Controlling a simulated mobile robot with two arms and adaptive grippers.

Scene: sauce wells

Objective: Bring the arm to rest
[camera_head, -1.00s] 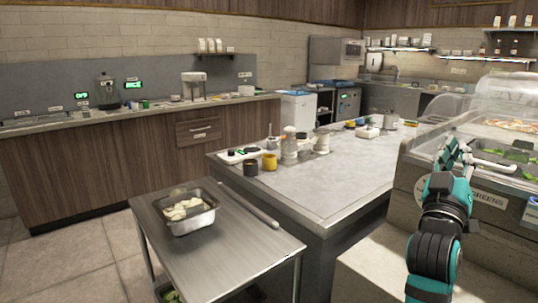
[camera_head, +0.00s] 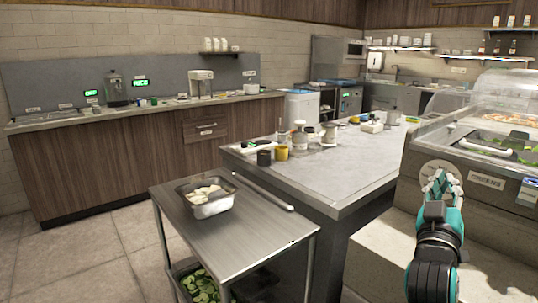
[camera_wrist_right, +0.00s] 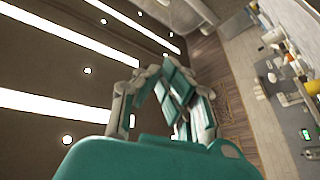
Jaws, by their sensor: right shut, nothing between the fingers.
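My right gripper (camera_head: 440,184) shows at the right of the head view, on its teal and black arm. It points up in front of the glass-covered food counter and holds nothing. In the right wrist view the gripper (camera_wrist_right: 163,85) has its fingertips brought together, with ceiling lights behind it. My left gripper is not in the head view.
The food counter (camera_head: 487,181) stands close to the right arm. A steel cart (camera_head: 235,240) with a metal pan (camera_head: 207,207) of pale pieces stands in front. The island counter (camera_head: 350,165) behind it has a bare middle. Open floor (camera_head: 85,260) lies at the left.

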